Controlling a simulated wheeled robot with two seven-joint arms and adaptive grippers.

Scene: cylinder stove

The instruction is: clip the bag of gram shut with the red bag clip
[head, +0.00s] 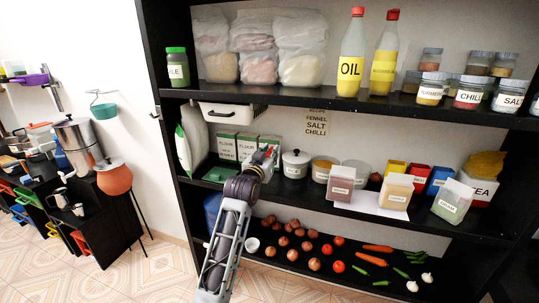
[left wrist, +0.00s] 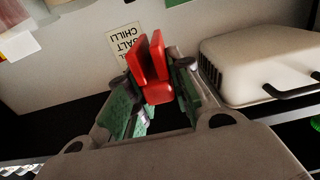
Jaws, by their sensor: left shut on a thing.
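My left gripper (head: 264,163) is shut on the red bag clip (left wrist: 156,85). The clip's two red arms stick out beyond the fingers in the left wrist view, and a bit of its red (head: 271,151) shows in the head view. The gripper is in front of the green-and-white flour boxes on the middle shelf. Three small labelled packets stand to the right: a reddish-brown one (head: 341,180), a beige one (head: 398,186) and a white-and-green one (head: 454,194). Their labels are too small to tell surely which is the gram bag. My right gripper is out of view.
A white lidded pot (head: 295,164) and round tins stand between the gripper and the packets. The beige packet stands by a white sheet (head: 365,207). The upper shelf board (head: 290,101) is above; vegetables lie on the shelf below.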

